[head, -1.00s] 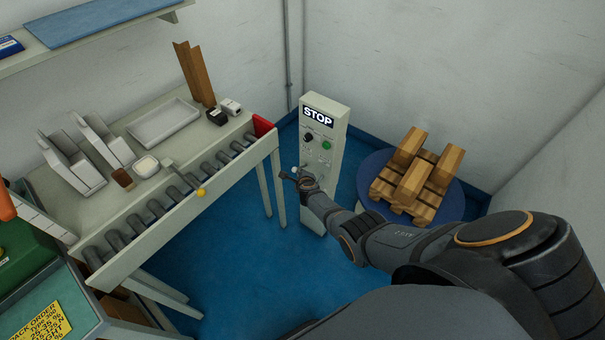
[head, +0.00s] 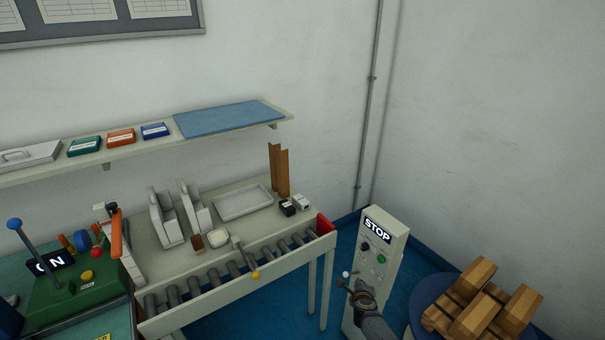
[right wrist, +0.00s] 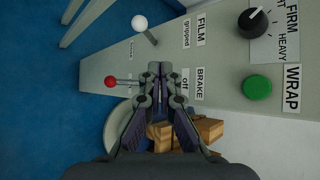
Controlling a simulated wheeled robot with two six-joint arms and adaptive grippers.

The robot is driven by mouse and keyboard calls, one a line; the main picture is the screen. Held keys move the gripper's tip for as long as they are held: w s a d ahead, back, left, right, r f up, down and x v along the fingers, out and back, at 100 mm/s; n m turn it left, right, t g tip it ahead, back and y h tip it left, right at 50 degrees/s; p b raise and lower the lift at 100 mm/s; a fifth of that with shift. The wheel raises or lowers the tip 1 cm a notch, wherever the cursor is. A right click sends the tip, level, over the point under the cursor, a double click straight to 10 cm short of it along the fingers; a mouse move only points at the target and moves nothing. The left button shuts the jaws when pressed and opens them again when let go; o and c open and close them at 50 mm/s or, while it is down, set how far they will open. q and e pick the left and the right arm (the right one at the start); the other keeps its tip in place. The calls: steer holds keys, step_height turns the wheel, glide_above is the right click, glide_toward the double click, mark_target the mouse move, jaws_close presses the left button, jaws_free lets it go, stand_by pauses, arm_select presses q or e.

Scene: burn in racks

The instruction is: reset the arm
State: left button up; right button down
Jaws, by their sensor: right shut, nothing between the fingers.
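My right gripper (head: 362,290) is at the front of the grey control post (head: 385,262) with the STOP sign (head: 377,230). In the right wrist view my right gripper (right wrist: 166,72) is shut and empty, its fingertips together in front of the panel (right wrist: 220,95). Beside it are a white-knobbed lever (right wrist: 139,23) by the FILM label and a red-knobbed lever (right wrist: 111,82) by the BRAKE label. I cannot tell whether the fingers touch the panel. A green button (right wrist: 257,87) and a black dial (right wrist: 252,22) sit further along. My left gripper is not in view.
A roller conveyor table (head: 228,292) stands left of the post, with a tray (head: 243,203) and brackets on it. A round blue turntable (head: 420,290) with stacked wooden blocks (head: 485,300) is at the right. A green machine (head: 85,290) reading ON is at far left.

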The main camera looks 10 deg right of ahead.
steer(key=s+a+f+n+g+y, duration=0.2)
steer(key=s+f+n, duration=0.65)
steer(key=s, duration=0.45)
steer(key=s+a+f+n+g+y, duration=0.1)
steer(key=s+a+f+n+g, duration=0.1)
steer(key=s+f+n, duration=0.9)
steer(key=s+f+n+g, duration=0.1)
steer(key=s+n, duration=0.2)
steer(key=s, duration=0.7)
steer(key=s+f+n+g, duration=0.2)
steer(key=s, duration=0.7)
steer(key=s+d+f+n+g, duration=0.1)
steer(key=s+n+g, duration=0.1)
steer(key=s, duration=0.8)
steer(key=shift+s+f+n, duration=0.2)
steer(key=shift+s+n, duration=0.15)
steer(key=shift+n, duration=0.5)
steer(key=shift+f, duration=0.1)
